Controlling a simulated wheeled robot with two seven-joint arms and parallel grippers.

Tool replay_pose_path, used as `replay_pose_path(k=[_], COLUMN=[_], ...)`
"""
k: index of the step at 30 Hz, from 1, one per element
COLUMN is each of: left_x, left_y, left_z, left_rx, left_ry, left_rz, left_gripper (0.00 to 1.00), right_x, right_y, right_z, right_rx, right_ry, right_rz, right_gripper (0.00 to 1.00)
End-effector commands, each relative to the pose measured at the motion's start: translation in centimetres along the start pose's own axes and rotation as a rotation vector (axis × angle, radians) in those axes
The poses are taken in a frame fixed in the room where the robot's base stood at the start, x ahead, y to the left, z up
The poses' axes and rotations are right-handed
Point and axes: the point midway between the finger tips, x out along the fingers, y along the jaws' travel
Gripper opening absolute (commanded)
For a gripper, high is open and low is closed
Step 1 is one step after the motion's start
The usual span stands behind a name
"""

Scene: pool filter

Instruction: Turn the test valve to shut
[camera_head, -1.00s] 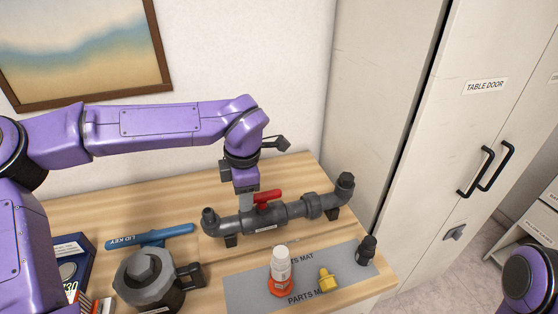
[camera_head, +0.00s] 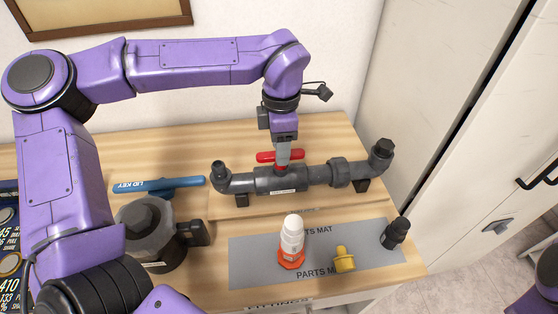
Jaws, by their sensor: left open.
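The test valve is a dark grey pipe assembly (camera_head: 316,175) lying across the wooden table, with elbows at both ends and a small label on its body. Its red handle (camera_head: 266,157) sits on top of the valve body and lies roughly along the pipe. My left gripper (camera_head: 283,160) points down at the handle, with its grey fingers over the middle of it. The fingers partly hide the handle, and contact is hard to tell. The left gripper is open. A piece of my right arm (camera_head: 540,285) shows at the lower right edge; its gripper is out of view.
A grey parts mat (camera_head: 250,266) in front holds a white-capped bottle (camera_head: 292,240), a yellow plug (camera_head: 344,259) and a black fitting (camera_head: 395,233). A blue lid key (camera_head: 158,186) and a grey filter housing (camera_head: 148,235) stand left. A cabinet (camera_head: 460,130) rises at right.

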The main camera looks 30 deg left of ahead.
Motion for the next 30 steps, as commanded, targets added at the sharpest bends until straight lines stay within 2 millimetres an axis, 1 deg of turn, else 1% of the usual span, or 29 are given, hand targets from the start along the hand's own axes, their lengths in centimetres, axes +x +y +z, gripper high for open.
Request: replay_pose_path(k=[1, 4, 16, 24, 30], left_x=[0.78, 1.14, 1.07, 0.9, 1.08], left_y=[0.05, 0.11, 0.13, 0.22, 0.24], left_z=[0.03, 0.06, 0.02, 0.11, 0.12], left_rx=[0.0, 0.0, -0.001, 0.0, -0.001], left_ry=[0.002, 0.001, 0.001, 0.001, 0.001], left_rz=[-0.002, -0.001, -0.001, -0.001, 0.0], left_gripper=[0.45, 0.45, 0.45, 0.45, 0.45], right_x=[0.4, 0.45, 0.34, -0.39, -0.33], right_y=[-0.05, -0.06, -0.03, 0.04, 0.03], right_z=[0.15, 0.17, 0.15, -0.15, -0.12], right_rx=[0.0, 0.0, 0.0, 0.0, 0.0], right_ry=[0.001, 0.0, 0.0, 0.0, 0.0], right_rz=[0.0, 0.0, 0.0, 0.0, 0.0], right_gripper=[0.43, 0.43, 0.43, 0.43, 0.43])
